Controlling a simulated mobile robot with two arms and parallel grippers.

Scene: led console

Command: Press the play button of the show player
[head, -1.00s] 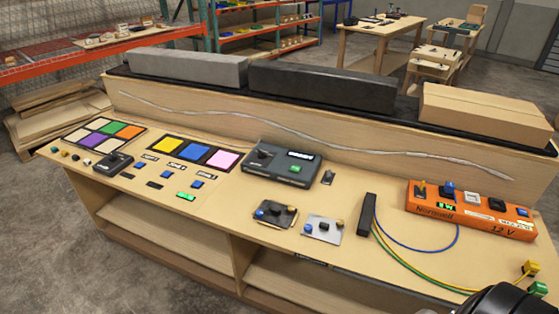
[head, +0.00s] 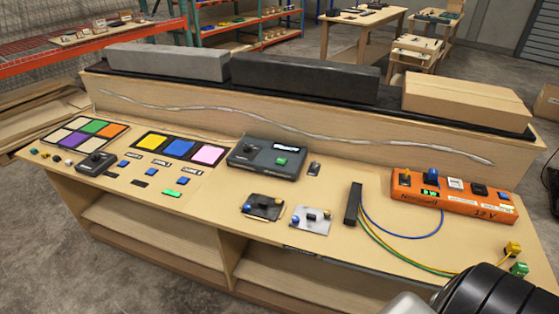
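A dark grey box (head: 262,173) with a black knob and a green button (head: 281,161) sits on the middle of the console desk, against the upright back panel. It looks like the show player, but its lettering is too small to read. The green button is on its top face, right of centre, and nothing covers it. Neither gripper is in view. Only a black and grey part of my own arm shows at the bottom right corner, well away from the box.
The wooden desk (head: 215,228) also holds colour pads (head: 178,148), a small black knob unit (head: 95,163), two small switch plates (head: 311,220), and an orange 12 V supply (head: 455,200) with wires to its left.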

